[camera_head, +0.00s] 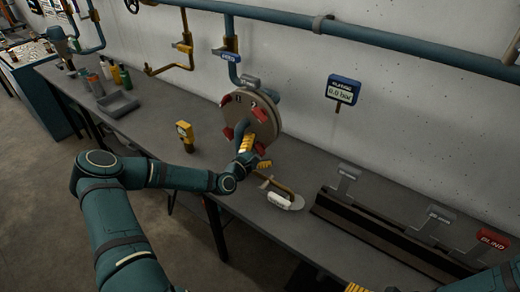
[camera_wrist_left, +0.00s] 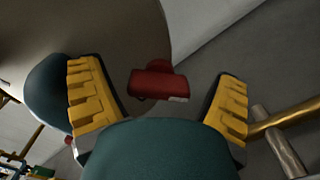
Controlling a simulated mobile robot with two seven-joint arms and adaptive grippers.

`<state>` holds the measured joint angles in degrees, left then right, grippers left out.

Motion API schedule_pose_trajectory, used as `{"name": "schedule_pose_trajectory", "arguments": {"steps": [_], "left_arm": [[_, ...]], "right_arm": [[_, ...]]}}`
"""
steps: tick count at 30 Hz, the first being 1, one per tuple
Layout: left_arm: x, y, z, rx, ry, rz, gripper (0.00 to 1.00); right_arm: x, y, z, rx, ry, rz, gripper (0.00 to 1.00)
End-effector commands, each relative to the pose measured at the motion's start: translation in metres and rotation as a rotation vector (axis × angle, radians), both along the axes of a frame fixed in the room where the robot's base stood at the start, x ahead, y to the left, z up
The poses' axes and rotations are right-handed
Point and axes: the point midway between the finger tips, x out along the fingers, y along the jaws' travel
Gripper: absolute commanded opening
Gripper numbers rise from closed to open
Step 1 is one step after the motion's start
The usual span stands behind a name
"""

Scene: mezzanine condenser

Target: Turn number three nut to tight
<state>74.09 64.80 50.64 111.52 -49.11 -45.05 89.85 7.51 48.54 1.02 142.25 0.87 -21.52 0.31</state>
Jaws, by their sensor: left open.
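A round grey-brown flange (camera_head: 268,127) stands upright on the bench, with red nuts around its face. One red nut (camera_head: 259,115) is at its upper right and another (camera_head: 228,133) at its lower left. Their number marks are too small to read surely. My left gripper (camera_head: 254,156) is open in front of the flange's lower right. In the left wrist view, a red nut (camera_wrist_left: 158,84) shows between the spread yellow fingers, with gaps on both sides. Which numbered nut this is, I cannot tell. My right gripper (camera_head: 370,288) barely shows at the bottom edge; its jaws are mostly cut off.
A wooden-handled tool with a white block (camera_head: 280,200) lies on the bench right of the flange. A yellow gauge (camera_head: 185,131) stands left. A dark rack (camera_head: 385,228) with grey tags and a red BLIND tag (camera_head: 491,239) is at right. A blue display (camera_head: 343,89) reads 0.0 bar.

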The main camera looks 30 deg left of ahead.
Motion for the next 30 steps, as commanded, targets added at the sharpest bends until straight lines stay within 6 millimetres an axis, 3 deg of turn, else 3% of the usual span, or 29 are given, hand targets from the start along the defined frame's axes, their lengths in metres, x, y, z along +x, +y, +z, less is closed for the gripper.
{"name": "schedule_pose_trajectory", "arguments": {"steps": [6, 12, 23, 30], "left_arm": [[0.000, 0.000, 0.000, 0.000, 0.000, 0.000, 0.88], [0.000, 0.000, 0.000, 0.000, 0.001, -0.001, 0.21], [0.000, 0.000, -0.001, 0.030, -0.002, -0.001, 0.21], [0.000, 0.000, -0.003, 0.157, -0.011, -0.002, 0.21]], "right_arm": [[0.000, 0.000, 0.000, 0.000, 0.000, 0.000, 1.00], [0.000, 0.000, 0.000, 0.000, 0.000, 0.000, 1.00], [0.000, 0.000, -0.003, 0.000, 0.000, 0.000, 1.00], [0.000, 0.001, -0.015, -0.002, 0.002, 0.001, 1.00]]}}
